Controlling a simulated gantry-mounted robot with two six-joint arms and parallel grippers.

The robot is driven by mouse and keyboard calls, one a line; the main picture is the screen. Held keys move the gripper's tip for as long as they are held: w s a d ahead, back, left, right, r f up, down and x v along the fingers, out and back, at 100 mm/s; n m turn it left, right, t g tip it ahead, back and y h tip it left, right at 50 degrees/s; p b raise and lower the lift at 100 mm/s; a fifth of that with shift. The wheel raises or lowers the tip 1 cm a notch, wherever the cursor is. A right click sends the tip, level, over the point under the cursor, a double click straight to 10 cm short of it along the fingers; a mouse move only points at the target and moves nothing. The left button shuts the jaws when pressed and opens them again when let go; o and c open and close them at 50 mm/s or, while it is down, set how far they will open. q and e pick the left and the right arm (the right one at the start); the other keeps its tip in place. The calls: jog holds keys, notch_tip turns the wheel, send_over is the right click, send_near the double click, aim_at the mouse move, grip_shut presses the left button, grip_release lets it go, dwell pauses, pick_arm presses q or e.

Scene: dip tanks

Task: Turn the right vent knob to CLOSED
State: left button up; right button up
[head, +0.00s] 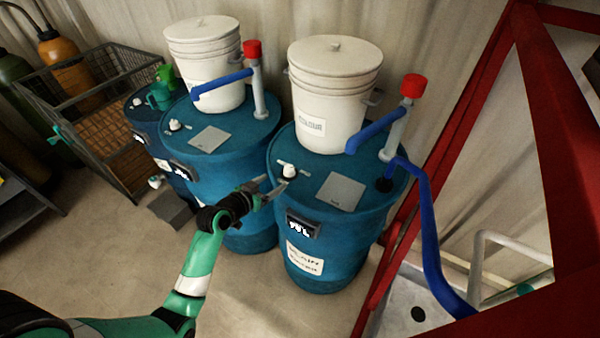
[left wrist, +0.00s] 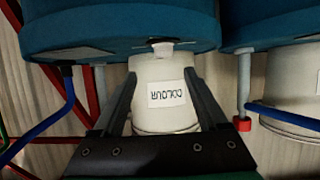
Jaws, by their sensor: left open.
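The right blue drum (head: 335,245) has a small white vent knob (head: 289,171) on its lid, near the front left rim. The marks beside the knob are too small to read. My left gripper (head: 273,184) is open and empty, with its fingertips just left of and in front of this knob. In the left wrist view the picture is upside down; the knob (left wrist: 162,47) shows beyond and between the spread fingertips (left wrist: 160,73), apart from them as far as I can tell. My right gripper is in neither view.
A white bucket (head: 333,100) and a red-capped pipe (head: 396,125) with blue hose stand on the right drum. The left drum (head: 232,160) has a similar knob (head: 175,125). A red frame (head: 465,105) stands right; the floor in front is clear.

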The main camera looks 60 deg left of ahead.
aim_at(289, 168)
pick_arm(q)
jog(key=b+x, duration=0.1)
jog(key=x, duration=0.3)
jog(key=b+x, duration=0.1)
jog(key=x, duration=0.3)
jog(key=a+b+x, duration=0.1)
jog(key=x, duration=0.3)
jog(key=shift+s+r, duration=0.1)
jog(key=shift+r, duration=0.25)
jog(key=shift+d, duration=0.1)
grip_shut()
